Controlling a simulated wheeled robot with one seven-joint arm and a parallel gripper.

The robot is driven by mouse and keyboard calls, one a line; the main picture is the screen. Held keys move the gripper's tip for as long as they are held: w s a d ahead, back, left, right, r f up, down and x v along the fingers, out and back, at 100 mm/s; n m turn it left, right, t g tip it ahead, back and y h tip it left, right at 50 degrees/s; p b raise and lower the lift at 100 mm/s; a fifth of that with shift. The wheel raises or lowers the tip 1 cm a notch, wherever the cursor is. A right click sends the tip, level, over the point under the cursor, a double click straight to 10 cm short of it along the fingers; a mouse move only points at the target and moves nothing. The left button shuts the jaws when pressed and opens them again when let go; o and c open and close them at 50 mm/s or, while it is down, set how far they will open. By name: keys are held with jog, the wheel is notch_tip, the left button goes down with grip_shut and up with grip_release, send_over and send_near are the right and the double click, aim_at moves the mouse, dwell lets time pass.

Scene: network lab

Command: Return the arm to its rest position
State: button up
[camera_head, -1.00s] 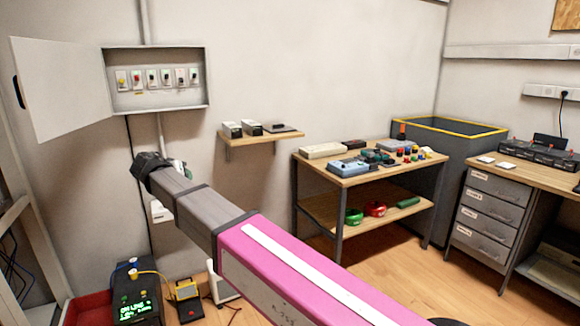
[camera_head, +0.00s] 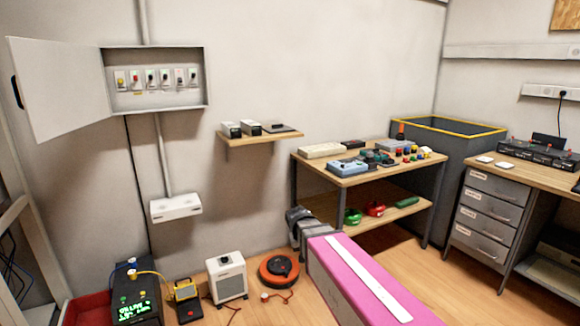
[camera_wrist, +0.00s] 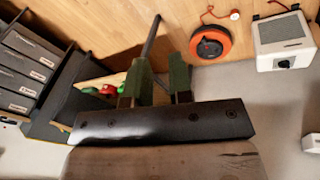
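My pink and grey arm (camera_head: 365,278) reaches in from the lower right of the head view. Its dark grey end is in front of the left side of the wooden workbench, and the fingers cannot be made out there. In the wrist view my gripper (camera_wrist: 161,70) shows two dark green fingers standing apart with a visible gap. I see nothing held between them. Floor and the bench's dark leg show beyond the fingers.
The workbench (camera_head: 352,182) holds devices above, with green and red items below. A drawer desk (camera_head: 487,208) stands right. An orange cable reel (camera_head: 266,274), white heater (camera_head: 226,274) and black box (camera_head: 135,300) stand on the floor. The wall cabinet (camera_head: 160,98) is open.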

jog(key=s+d+f+g+y, duration=0.1)
jog(key=s+d+f, duration=0.2)
jog(key=s+d, duration=0.2)
jog(key=s+d+f+m+g+y, duration=0.1)
jog(key=s+d+f, duration=0.3)
jog(key=d, duration=0.3)
jog(key=shift+s+d+y, duration=0.2)
jog(key=shift+s+y, duration=0.2)
jog(key=shift+s, duration=0.2)
